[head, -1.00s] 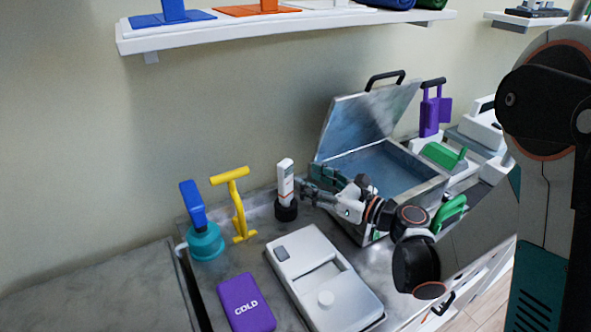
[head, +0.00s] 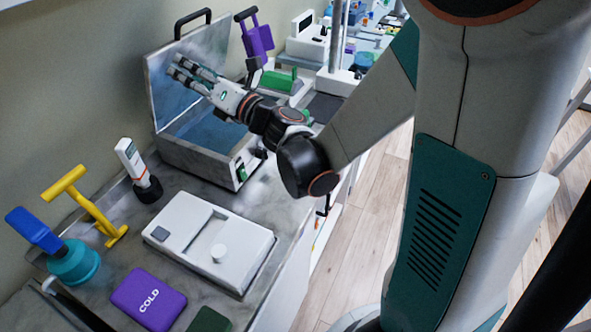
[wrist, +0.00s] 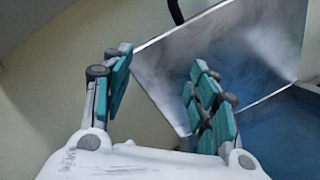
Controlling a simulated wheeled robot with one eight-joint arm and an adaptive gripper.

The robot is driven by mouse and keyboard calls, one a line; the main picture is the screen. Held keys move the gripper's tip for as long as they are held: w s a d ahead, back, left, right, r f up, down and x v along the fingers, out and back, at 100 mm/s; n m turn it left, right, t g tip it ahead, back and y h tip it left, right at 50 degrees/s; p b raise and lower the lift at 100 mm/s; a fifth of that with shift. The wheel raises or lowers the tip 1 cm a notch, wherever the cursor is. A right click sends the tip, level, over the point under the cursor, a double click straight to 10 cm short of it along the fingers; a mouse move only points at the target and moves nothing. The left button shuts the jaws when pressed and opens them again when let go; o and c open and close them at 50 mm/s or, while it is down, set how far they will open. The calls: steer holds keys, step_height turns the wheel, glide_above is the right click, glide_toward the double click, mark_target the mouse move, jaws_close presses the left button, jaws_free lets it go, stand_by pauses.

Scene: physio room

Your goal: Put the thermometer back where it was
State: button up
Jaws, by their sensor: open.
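The thermometer, a white upright handheld device with a small orange mark (head: 128,156), stands in a round black holder (head: 149,191) on the grey counter, near the wall. It leans a little in the picture. My gripper (head: 179,67) is open and empty. It is up to the right of the thermometer, in front of the raised lid of the metal case, and apart from the thermometer. In the wrist view my gripper (wrist: 160,62) shows its two teal-padded fingers spread with nothing between them. The thermometer is not in the wrist view.
The open metal case (head: 195,160) has its lid (head: 160,95) raised beside my gripper. A white device (head: 200,245), a purple COLD pack (head: 148,300), a yellow tool (head: 95,215) and a teal-based blue item (head: 72,263) occupy the counter near the thermometer.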

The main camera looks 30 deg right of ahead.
steer(key=s+d+r+m+t+h, duration=0.1)
steer(key=d+r+m+h, duration=0.3)
steer(key=d+m+h, duration=0.65)
steer(key=s+d+f+m+g+h, duration=0.1)
steer(key=s+d+f+m+g, duration=0.4)
steer(key=m, duration=0.6)
steer(key=s+a+f+m+g+y, duration=0.1)
steer(key=s+f+m, duration=0.4)
steer(key=s, duration=0.5)
steer(key=s+a+f+m+g, duration=0.3)
steer(key=s+m, duration=0.4)
steer(key=s, duration=0.3)
steer(key=f+g, duration=0.1)
steer(key=g, duration=0.1)
steer(key=shift+s+a+f+g+y, duration=0.15)
steer(key=shift+s+f+g+y, duration=0.2)
steer(key=shift+g, duration=0.05)
steer(key=shift+a, duration=0.15)
